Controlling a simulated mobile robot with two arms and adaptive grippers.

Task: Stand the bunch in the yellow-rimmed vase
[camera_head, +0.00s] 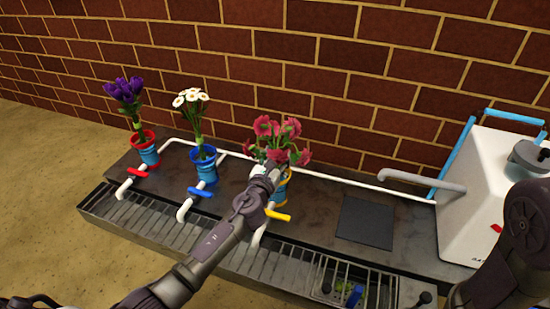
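The bunch of pink-red flowers (278,140) is upright over the yellow-rimmed vase (282,188), at the middle of the counter. The vase is mostly hidden behind my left gripper and arm. My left gripper (268,168) is at the stems just below the blooms, by the vase's rim. Its fingers are too small and covered to tell whether they are shut on the stems. The stem ends are hidden, so I cannot tell how deep they sit in the vase. My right arm shows at the right edge, but its gripper is out of view.
A red-rimmed vase (147,156) with purple flowers and a blue vase (204,168) with white flowers stand to the left. White pipes with a red tap (137,173), a blue tap (199,192) and a yellow tap (277,215) run in front. A white machine (485,195) stands right.

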